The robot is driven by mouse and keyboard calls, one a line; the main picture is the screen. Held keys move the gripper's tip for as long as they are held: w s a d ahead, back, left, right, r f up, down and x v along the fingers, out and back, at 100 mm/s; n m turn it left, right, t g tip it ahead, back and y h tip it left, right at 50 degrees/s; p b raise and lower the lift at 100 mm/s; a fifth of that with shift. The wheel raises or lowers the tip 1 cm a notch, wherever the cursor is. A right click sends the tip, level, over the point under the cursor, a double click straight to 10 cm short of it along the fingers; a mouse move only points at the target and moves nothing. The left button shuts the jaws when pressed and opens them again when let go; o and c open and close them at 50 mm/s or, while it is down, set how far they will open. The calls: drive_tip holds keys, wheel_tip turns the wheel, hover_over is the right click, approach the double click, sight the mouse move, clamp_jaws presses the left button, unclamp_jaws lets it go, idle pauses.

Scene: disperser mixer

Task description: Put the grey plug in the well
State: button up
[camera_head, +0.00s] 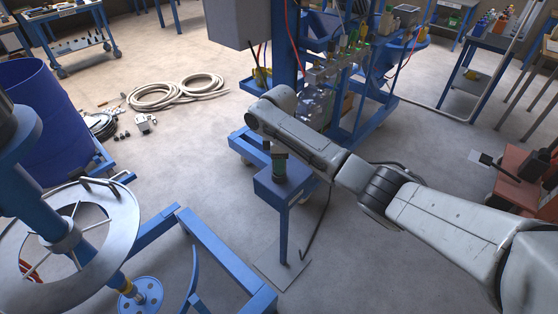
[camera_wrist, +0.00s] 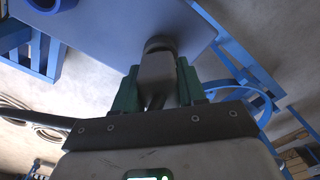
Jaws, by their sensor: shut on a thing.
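In the wrist view, my gripper (camera_wrist: 158,76) has its dark green fingers closed on the grey plug (camera_wrist: 155,66), which sits between them. The plug's far end meets or overlaps a dark round part (camera_wrist: 160,43) on a flat blue-grey surface. That part may be the well; I cannot tell whether the plug is in it or just in front of it. In the head view, a dark greenish upright shape (camera_head: 279,166) shows on top of a blue pedestal (camera_head: 270,190), right below my wrist. The arm hides most of the gripper and the plug there.
A blue rack with bottles (camera_head: 315,105) stands close behind the pedestal. A blue frame (camera_head: 215,245) and a mixer with a round grey ring (camera_head: 120,245) are at the front left. Coiled hose (camera_head: 165,95) lies on the floor. Open floor lies left of the pedestal.

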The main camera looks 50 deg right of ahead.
drive_tip(key=shift+f, duration=0.15)
drive_tip(key=o, duration=1.2)
